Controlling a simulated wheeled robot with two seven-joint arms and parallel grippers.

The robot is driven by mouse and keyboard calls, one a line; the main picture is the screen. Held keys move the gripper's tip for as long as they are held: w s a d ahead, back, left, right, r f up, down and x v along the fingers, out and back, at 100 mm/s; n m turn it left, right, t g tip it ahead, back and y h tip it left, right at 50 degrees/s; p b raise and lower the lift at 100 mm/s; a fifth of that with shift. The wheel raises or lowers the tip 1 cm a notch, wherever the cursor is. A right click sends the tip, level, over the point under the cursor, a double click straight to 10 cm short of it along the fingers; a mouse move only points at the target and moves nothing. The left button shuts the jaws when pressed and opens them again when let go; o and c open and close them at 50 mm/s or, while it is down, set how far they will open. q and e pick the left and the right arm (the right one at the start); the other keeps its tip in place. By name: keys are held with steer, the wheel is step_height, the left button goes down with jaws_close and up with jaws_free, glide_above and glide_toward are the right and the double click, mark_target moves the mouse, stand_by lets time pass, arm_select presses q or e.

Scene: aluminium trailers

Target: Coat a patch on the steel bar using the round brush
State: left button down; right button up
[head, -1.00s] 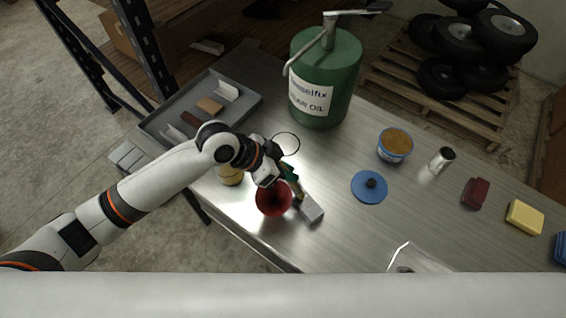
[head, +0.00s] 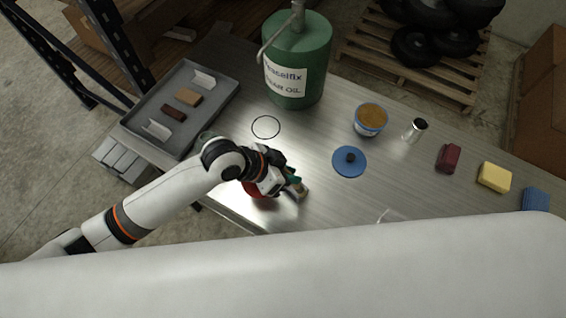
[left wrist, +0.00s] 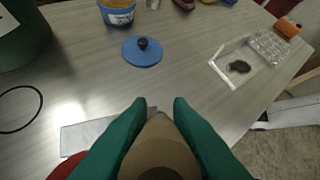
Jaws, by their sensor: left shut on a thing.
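My left gripper (head: 290,183), with green fingertips, is shut on a wooden-brown thing, probably the round brush (left wrist: 158,152). It shows between the fingertips in the left wrist view; its bristles cannot be made out. A flat light-grey block, likely the steel bar (left wrist: 88,136), lies on the table just beyond the fingertips in that view. In the head view the gripper mostly hides it. Whether the brush touches the bar cannot be told. An open blue tub with orange-brown contents (head: 371,119) stands farther back, its blue lid (head: 349,162) beside it. My right gripper is not in view.
A red round object (head: 254,189) sits partly hidden under my left gripper. A green oil drum (head: 298,60) stands behind, a grey tray (head: 215,109) at left. A metal shaker (head: 414,131), dark red block (head: 449,158) and yellow sponge (head: 494,178) line the right. My white arm crosses the front.

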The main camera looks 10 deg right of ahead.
arm_select(q)
steer(key=shift+f, duration=0.1)
steer(key=w+a+b, duration=0.2)
steer(key=w+a, duration=0.6)
steer(key=w, duration=0.3)
steer(key=shift+w+a+b, duration=0.35)
steer(key=shift+a, duration=0.05)
stand_by(1.1)
